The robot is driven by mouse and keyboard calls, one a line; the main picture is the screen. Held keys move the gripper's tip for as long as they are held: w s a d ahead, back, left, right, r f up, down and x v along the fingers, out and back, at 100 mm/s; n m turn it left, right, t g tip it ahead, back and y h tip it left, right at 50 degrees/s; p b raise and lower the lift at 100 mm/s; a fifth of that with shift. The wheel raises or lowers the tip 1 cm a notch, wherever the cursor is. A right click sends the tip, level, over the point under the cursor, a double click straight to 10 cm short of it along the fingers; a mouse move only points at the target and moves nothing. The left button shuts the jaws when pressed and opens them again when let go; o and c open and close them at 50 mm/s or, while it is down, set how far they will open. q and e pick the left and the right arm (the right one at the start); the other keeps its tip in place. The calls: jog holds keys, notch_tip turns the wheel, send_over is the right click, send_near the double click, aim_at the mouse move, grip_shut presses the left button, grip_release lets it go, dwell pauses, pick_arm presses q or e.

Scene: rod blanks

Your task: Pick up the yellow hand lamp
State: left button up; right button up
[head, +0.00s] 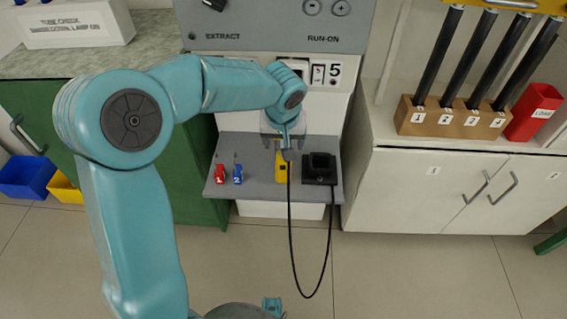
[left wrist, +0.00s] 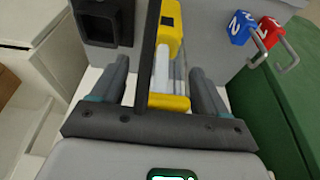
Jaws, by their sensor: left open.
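The yellow hand lamp (head: 282,170) stands on the grey shelf (head: 256,193) below the machine panel. Its black cable hangs in a loop in front of the shelf and runs up to the black holder (head: 319,169) just right of the lamp. My left gripper (head: 286,147) is over the lamp and hides its upper part. In the left wrist view the lamp (left wrist: 171,32) lies between the two open fingers of my left gripper (left wrist: 160,78), with a gap on each side. The cable passes close in front of it. My right gripper is not in view.
A white cabinet (head: 400,185) with a rod rack (head: 452,122) is on the right. A green cabinet (head: 70,125) is on the left. The floor in front is clear.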

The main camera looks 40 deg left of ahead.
pick_arm(q)
jog(key=shift+a+f, duration=0.1)
jog(key=shift+f, duration=0.15)
jog(key=shift+r, duration=0.1)
jog(key=shift+c, duration=0.6)
grip_shut()
